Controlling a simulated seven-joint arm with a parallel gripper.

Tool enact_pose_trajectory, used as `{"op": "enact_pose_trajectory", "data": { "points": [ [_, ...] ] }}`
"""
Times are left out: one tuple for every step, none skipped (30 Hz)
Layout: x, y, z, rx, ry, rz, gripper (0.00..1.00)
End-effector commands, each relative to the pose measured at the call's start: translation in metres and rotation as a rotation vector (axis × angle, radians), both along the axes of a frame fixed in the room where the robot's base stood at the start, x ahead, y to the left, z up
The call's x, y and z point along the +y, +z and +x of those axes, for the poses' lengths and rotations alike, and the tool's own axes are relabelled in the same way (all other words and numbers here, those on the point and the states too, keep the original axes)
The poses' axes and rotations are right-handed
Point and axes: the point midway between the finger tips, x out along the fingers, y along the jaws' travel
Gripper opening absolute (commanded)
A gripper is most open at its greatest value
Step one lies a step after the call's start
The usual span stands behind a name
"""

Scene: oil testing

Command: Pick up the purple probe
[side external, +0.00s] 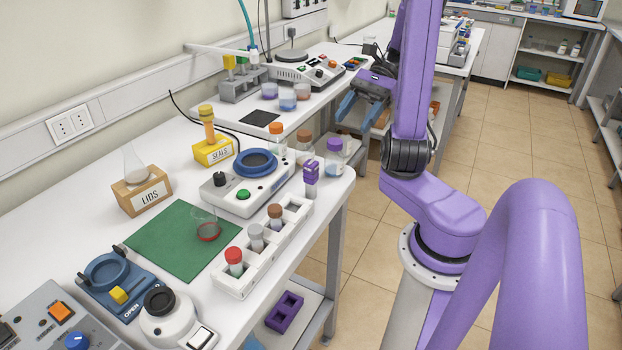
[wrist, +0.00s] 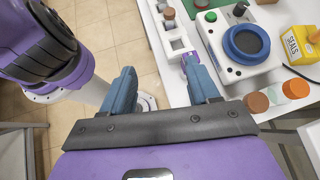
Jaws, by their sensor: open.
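The purple probe (side external: 311,172) stands upright near the front edge of the white bench, by the end of the white rack, its purple head above a grey lower part. In the wrist view the probe (wrist: 188,59) shows just past the tip of the right finger, which partly hides it. My gripper (side external: 361,108) is open and empty, with blue fingers, above and beyond the probe, apart from it. In the wrist view my gripper (wrist: 158,76) has its fingers spread wide, with floor and bench edge between them.
The white rack (side external: 262,246) holds several capped vials beside the probe. A white device with a blue ring (side external: 255,163) stands behind it. A purple-capped bottle (side external: 334,151) and orange- and brown-capped jars stand close by. A green mat (side external: 165,241) lies to the left.

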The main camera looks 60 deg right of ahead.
Motion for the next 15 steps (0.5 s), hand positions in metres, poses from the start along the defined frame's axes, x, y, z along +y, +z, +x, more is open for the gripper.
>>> {"op": "enact_pose_trajectory", "data": {
  "points": [
    [-0.008,0.000,-0.004,0.002,-0.076,0.027,0.60],
    [-0.011,0.001,-0.006,0.002,-0.116,0.042,0.60],
    [-0.016,0.001,-0.010,0.001,-0.168,0.063,0.60],
    [-0.020,0.002,-0.012,-0.001,-0.206,0.077,0.60],
    [-0.023,0.002,-0.014,-0.001,-0.243,0.091,0.60],
    [-0.028,0.003,-0.018,-0.003,-0.290,0.109,0.60],
    [-0.031,0.004,-0.021,-0.005,-0.323,0.122,0.60],
    [-0.034,0.004,-0.023,-0.009,-0.354,0.133,0.60],
    [-0.037,0.004,-0.026,-0.012,-0.393,0.147,0.60],
    [-0.039,0.005,-0.029,-0.015,-0.420,0.158,0.60],
    [-0.041,0.005,-0.031,-0.017,-0.446,0.169,0.60],
    [-0.044,0.006,-0.035,-0.022,-0.479,0.183,0.60],
    [-0.046,0.006,-0.037,-0.025,-0.505,0.192,0.60],
    [-0.048,0.006,-0.039,-0.028,-0.529,0.200,0.60],
    [-0.051,0.007,-0.043,-0.033,-0.561,0.213,0.60]
  ]
}}
